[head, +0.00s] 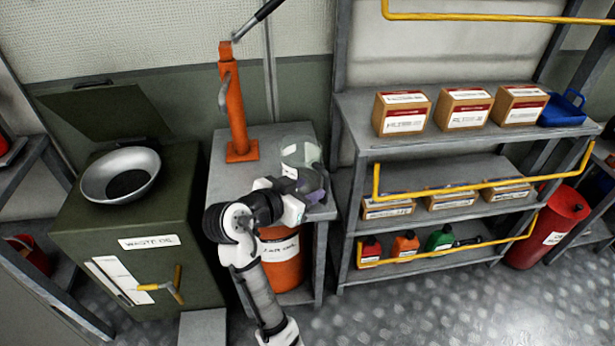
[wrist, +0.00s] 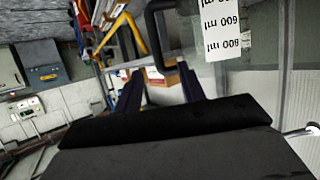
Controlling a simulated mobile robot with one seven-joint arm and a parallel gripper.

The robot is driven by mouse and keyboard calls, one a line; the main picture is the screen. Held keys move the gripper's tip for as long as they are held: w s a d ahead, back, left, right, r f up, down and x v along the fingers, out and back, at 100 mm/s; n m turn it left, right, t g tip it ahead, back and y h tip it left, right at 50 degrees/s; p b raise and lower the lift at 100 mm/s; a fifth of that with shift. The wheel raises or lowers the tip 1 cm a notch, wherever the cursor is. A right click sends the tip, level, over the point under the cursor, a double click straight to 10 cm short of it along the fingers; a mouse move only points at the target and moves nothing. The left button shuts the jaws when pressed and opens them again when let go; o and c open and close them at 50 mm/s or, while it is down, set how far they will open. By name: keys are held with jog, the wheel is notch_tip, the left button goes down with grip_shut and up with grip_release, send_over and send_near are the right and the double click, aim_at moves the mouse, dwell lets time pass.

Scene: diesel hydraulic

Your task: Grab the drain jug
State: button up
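The drain jug is the clear jug (head: 301,150) standing on the grey bench. In the wrist view its clear wall (wrist: 255,85) fills the right side, with a white scale label in ml. Its black handle (wrist: 153,38) is close ahead, near the tips of my fingers. My gripper (head: 316,188) is at the jug's near side and hides its lower part in the head view. In the wrist view my gripper (wrist: 160,82) has its two dark fingers apart. I cannot tell whether the handle lies between them or just beyond; I see no grip on it.
An orange hand pump (head: 238,120) stands on the bench (head: 221,180), left of the jug. An orange drum (head: 282,262) is below. A green waste oil cabinet (head: 120,270) with a metal bowl (head: 97,178) is left. Shelves (head: 365,120) with boxes and yellow rails stand right.

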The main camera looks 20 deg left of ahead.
aim_at(324, 183)
jog(key=p+x, duration=0.1)
jog(key=x, duration=0.6)
jog(key=shift+w+d+f+p, duration=0.1)
jog(key=shift+w+d+p, duration=0.2)
jog(key=shift+p, duration=0.05)
jog(key=shift+c, duration=0.2)
grip_shut()
